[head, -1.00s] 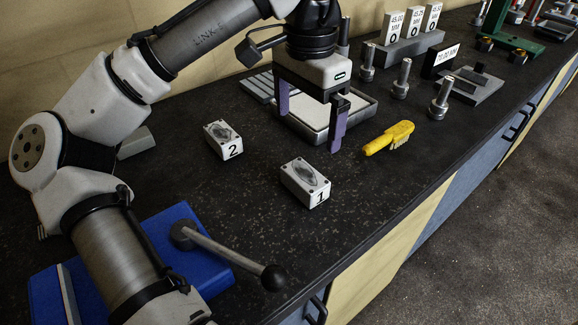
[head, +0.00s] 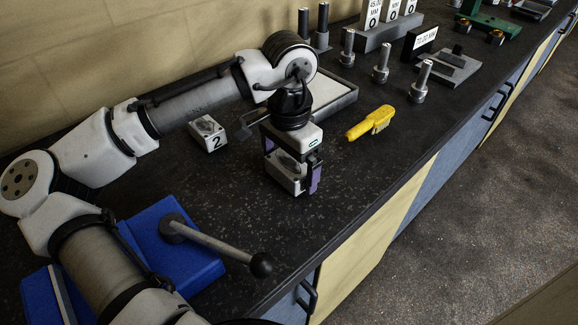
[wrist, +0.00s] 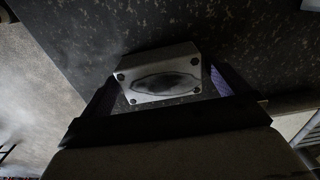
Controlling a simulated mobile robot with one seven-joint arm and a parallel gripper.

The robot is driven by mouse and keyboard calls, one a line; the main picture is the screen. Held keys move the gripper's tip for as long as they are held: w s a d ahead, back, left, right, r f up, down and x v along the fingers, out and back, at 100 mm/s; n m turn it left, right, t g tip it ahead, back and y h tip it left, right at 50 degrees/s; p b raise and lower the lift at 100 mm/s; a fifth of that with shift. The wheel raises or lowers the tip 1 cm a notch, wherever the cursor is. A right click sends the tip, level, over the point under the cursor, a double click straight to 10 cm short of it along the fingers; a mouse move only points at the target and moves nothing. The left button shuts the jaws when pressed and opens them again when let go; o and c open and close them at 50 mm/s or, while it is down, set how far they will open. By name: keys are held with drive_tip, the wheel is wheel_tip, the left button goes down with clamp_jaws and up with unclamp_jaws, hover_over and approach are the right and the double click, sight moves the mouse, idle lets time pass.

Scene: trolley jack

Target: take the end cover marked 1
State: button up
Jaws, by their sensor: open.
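The end cover marked 1 (head: 283,181) is a light grey block with corner screws, on the dark bench top; my gripper partly hides it and its number. In the wrist view the cover (wrist: 155,64) shows its dark oval recess and lies between the two purple fingers. My gripper (head: 292,176) points down over it, open, with a finger on either side. In the wrist view a gap shows beside the right finger; contact on the left is hard to tell. The end cover marked 2 (head: 208,134) sits farther back to the left.
A blue block with a grey lever and black knob (head: 261,265) is at the front left. A yellow brush (head: 371,123) lies to the right. A grey tray (head: 345,97) and several metal pins stand behind. The bench's front edge is near on the right.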

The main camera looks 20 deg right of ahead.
drive_tip(key=shift+f, duration=0.35)
drive_tip(key=c, duration=1.3)
drive_tip(key=shift+r, duration=0.2)
